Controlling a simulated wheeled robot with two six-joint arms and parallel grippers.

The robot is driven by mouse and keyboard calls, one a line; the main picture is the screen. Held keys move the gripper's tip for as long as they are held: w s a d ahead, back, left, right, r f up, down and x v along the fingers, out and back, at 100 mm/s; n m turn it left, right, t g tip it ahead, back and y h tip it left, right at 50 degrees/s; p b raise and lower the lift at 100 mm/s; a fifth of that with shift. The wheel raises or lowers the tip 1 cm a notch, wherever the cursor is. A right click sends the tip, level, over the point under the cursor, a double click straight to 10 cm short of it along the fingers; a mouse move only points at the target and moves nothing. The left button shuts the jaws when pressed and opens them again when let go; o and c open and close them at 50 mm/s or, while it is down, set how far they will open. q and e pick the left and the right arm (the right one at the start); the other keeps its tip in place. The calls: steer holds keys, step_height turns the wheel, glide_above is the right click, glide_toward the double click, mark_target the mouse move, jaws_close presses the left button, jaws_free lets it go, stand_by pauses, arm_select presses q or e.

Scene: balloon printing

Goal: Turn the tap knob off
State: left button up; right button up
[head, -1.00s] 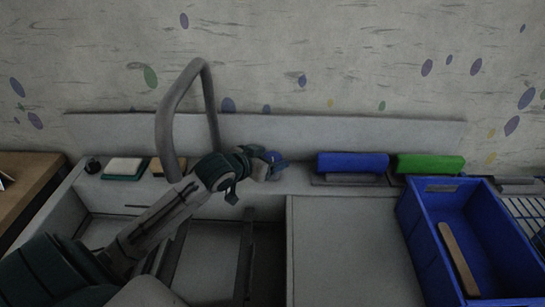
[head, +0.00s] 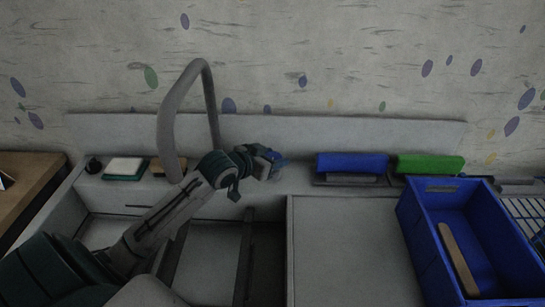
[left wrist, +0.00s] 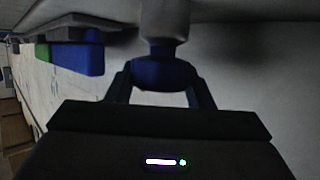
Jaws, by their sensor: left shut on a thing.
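The blue tap knob (left wrist: 160,74) sits at the end of a grey stem (left wrist: 165,22) in the left wrist view. My left gripper (left wrist: 160,92) has one finger on each side of the knob and is shut on it. In the head view my left gripper (head: 268,156) reaches from the left to the back ledge of the sink, right of the curved grey spout (head: 211,105). There the gripper largely covers the knob. The knob's exact angle is hard to tell. My right gripper is not in view.
A blue brush-like block (head: 352,163) and a green one (head: 428,164) lie right of the tap. A blue crate (head: 420,225) holds a wooden stick (head: 459,260). A white-and-green sponge (head: 125,167) lies on the left ledge. The grey counter (head: 350,250) is clear.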

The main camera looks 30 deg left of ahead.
arm_select(q)
steer(key=shift+m+h, duration=0.5)
steer(key=o, duration=1)
steer(key=shift+c, duration=0.2)
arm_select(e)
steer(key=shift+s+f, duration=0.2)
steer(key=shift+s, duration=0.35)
arm_select(q)
steer(key=shift+s, duration=0.1)
